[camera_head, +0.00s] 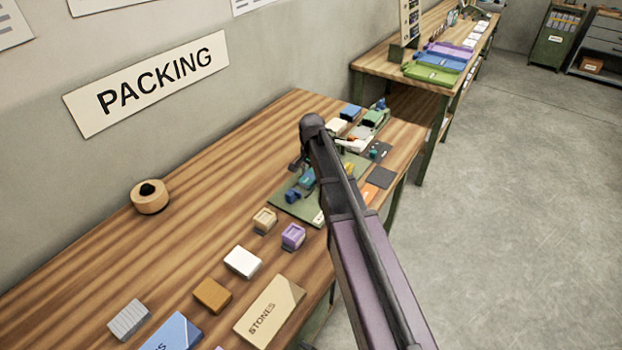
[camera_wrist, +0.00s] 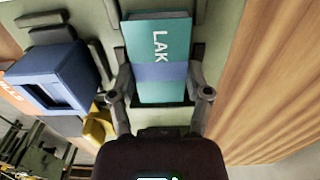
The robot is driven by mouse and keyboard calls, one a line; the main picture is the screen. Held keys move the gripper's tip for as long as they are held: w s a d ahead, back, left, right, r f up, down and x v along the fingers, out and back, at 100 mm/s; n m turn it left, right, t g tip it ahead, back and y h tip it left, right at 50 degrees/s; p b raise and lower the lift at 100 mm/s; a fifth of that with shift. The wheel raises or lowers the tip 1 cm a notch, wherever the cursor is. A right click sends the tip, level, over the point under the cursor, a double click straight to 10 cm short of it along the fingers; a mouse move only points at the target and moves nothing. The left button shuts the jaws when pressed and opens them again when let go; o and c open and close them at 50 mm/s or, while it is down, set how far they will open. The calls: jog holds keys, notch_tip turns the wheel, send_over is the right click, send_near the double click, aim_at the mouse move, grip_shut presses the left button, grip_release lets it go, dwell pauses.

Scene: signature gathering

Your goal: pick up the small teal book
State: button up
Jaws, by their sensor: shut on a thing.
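The small teal book (camera_wrist: 158,38) shows in the wrist view with the letters "LAK" and a blue band across it. My gripper (camera_wrist: 160,82) has one finger on each side of the book and is shut on it. The book lies over a green board (camera_wrist: 105,9) with dark raised pieces around it. In the head view the teal book (camera_head: 307,178) shows on the green board, partly hidden by my arm. My fingertips are hard to make out there.
A blue hollow box (camera_wrist: 58,78) stands left of the book in the wrist view. In the head view, small crates, a white box (camera_head: 242,262) and a "STONES" box (camera_head: 270,311) lie nearer on the table. A tape roll (camera_head: 150,197) sits by the wall. The table's left middle is clear.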

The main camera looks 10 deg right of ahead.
aim_at(312, 175)
jog(key=shift+c, duration=0.5)
notch_tip(312, 175, up, 10)
jog(key=p, duration=1)
